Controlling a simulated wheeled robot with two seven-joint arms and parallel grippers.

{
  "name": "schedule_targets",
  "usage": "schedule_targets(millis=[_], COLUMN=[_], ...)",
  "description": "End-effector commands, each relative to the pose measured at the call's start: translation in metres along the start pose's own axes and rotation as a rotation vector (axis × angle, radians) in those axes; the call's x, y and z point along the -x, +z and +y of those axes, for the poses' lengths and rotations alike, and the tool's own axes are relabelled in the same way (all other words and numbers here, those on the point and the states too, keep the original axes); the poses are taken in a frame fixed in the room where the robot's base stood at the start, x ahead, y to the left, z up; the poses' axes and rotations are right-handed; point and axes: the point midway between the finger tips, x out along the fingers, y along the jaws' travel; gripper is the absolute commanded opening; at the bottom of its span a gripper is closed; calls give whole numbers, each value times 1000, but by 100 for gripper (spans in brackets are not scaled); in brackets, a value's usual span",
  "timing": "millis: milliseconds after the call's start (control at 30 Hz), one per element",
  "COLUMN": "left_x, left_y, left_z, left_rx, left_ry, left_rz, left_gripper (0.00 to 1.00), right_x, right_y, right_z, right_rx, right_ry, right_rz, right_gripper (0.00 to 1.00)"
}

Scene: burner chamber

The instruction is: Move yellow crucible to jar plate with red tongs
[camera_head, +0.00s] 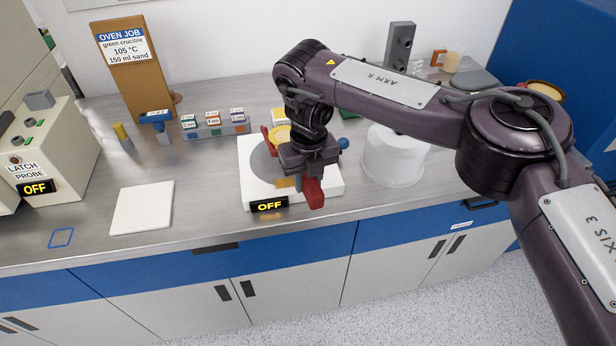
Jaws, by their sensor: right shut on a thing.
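My right gripper (308,172) is over the white hot plate (328,186), whose display reads OFF. It is shut on the red tongs (314,194); their red end sticks out below the jaws. More red shows at the left of the yellow crucible (282,135), which is over the grey disc of the hot plate, partly behind my wrist. I cannot tell whether the tongs grip the crucible or whether it is lifted. A whitish round jar (394,160) stands right of the hot plate, partly behind my arm; its plate cannot be made out. My left gripper is not in view.
A white square pad (142,207) lies left of the hot plate. A rack of small labelled boxes (215,128) and a brown sign board (129,75) stand behind. A control box (45,150) reading OFF is at far left. The front counter strip is clear.

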Motion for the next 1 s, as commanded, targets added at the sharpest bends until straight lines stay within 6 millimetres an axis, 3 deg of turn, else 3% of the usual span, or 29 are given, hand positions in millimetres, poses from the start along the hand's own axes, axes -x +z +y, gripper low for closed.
schedule_targets(millis=[600, 1000], left_x=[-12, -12], left_y=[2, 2], left_z=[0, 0], left_rx=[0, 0], left_ry=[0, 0], left_rz=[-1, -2], left_gripper=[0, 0], right_x=[-19, -19], right_y=[0, 0], right_z=[0, 0], right_rx=[0, 0], right_ry=[0, 0], right_rz=[-1, -1], right_gripper=[0, 0])
